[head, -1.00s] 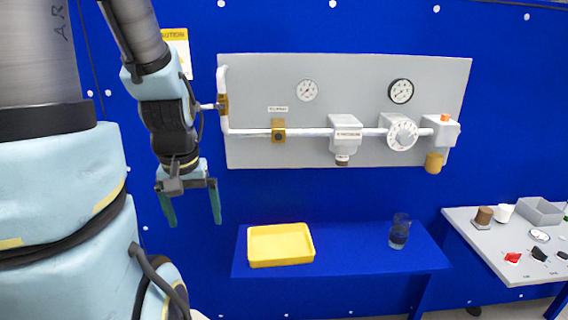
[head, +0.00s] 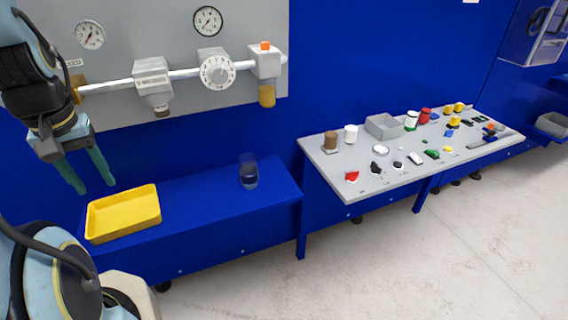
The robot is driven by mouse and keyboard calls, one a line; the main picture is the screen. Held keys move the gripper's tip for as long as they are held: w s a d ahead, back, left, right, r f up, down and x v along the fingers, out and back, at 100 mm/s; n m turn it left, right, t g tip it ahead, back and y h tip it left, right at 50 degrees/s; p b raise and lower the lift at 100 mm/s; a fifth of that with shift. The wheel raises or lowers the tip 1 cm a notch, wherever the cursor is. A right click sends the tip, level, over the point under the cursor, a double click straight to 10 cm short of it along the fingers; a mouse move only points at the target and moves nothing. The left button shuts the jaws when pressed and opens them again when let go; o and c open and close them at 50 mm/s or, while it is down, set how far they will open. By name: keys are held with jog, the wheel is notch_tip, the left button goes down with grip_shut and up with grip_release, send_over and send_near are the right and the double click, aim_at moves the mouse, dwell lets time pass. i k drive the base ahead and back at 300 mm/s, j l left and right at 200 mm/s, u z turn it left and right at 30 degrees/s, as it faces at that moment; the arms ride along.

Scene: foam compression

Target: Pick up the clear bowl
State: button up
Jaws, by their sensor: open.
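A clear, see-through vessel (head: 248,171) stands upright on the blue bench (head: 215,205), right of the yellow tray; it looks more like a tall cup than a bowl. My gripper (head: 95,189) hangs at the left with its two green fingers pointing down and spread apart. It is empty, above and behind the yellow tray as seen here, and well left of the clear vessel. No other clear bowl can be made out for certain.
The yellow tray (head: 124,214) is empty. A grey panel (head: 120,85) with gauges and a pipe is on the blue wall. A grey table (head: 385,172) at right holds a grey bin (head: 384,127) and several small items. Pale floor (head: 420,260) is open in front.

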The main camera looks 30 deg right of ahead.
aim_at(248, 172)
jog(key=k+l, duration=0.1)
jog(key=l, duration=1.9)
jog(key=k+l, duration=0.15)
jog(key=l, duration=0.9)
jog(key=l+u, duration=0.35)
jog(key=k+l+u, duration=0.2)
jog(key=l+u, duration=0.2)
jog(key=k+l+u, duration=0.15)
jog(key=l+u, duration=0.2)
jog(key=u, duration=1.65)
